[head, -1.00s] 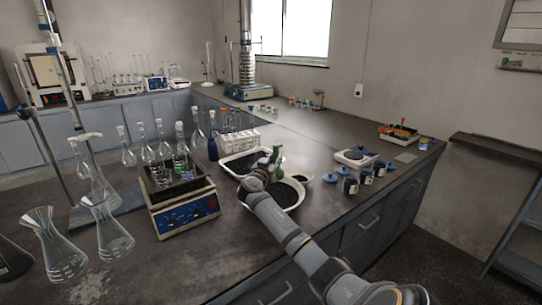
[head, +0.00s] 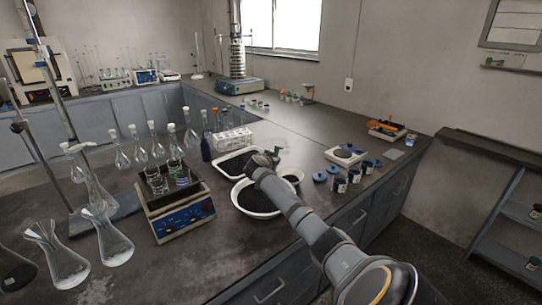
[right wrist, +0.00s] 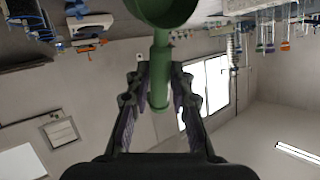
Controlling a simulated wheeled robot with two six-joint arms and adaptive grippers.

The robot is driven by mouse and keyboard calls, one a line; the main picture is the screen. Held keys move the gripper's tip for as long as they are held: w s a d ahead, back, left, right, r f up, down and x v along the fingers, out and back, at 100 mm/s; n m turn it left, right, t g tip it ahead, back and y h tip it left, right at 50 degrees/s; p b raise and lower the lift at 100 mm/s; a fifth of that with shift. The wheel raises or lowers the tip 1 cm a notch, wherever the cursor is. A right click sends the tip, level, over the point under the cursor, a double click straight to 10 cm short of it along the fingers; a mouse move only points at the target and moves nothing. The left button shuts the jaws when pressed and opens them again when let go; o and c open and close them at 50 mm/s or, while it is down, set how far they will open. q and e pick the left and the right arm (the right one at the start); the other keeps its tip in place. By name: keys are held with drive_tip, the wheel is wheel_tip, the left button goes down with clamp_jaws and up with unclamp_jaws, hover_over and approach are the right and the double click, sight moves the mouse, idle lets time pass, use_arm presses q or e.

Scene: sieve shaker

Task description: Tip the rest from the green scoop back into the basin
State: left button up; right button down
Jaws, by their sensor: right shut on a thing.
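The green scoop (head: 278,150) shows small in the head view, partly hidden by my right gripper (head: 268,158). The right wrist view shows that gripper shut on the green scoop's handle (right wrist: 161,60). The scoop's bowl (right wrist: 165,10) is cut off by the top edge there, so its contents are hidden. The white basin (head: 257,214) holds dark grains and stands on the bench. My right gripper is above and beyond the basin's back edge in the head view, near the tray. My left gripper is not in view.
A white tray (head: 222,170) of dark grains lies behind the basin. A small bowl (head: 299,179) stands right of it. Several dark jars (head: 340,185) and a balance (head: 345,154) stand further right. A blue-fronted device (head: 185,224) with beakers is on the left.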

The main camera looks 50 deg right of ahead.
drive_tip(key=shift+d+r+p, duration=0.1)
drive_tip(key=shift+r+p, duration=0.05)
drive_tip(key=shift+p, duration=0.15)
drive_tip(key=d+m+y+p, duration=0.1)
drive_tip(key=d+y+p, duration=0.1)
drive_tip(key=p, duration=0.3)
drive_tip(key=shift+s+d+y, duration=0.15)
drive_tip(key=shift+d+y, duration=0.1)
drive_tip(key=shift+y, duration=0.25)
drive_tip(key=d+f+y+b, duration=0.1)
drive_tip(key=y, duration=0.1)
drive_tip(key=d+f+m+y+b, duration=0.1)
drive_tip(key=d+f+y, duration=0.1)
drive_tip(key=y, duration=0.1)
drive_tip(key=shift+f+m+b, duration=0.1)
drive_tip(key=shift+m+b, duration=0.2)
drive_tip(key=shift+b, duration=0.05)
drive_tip(key=shift+s, duration=0.15)
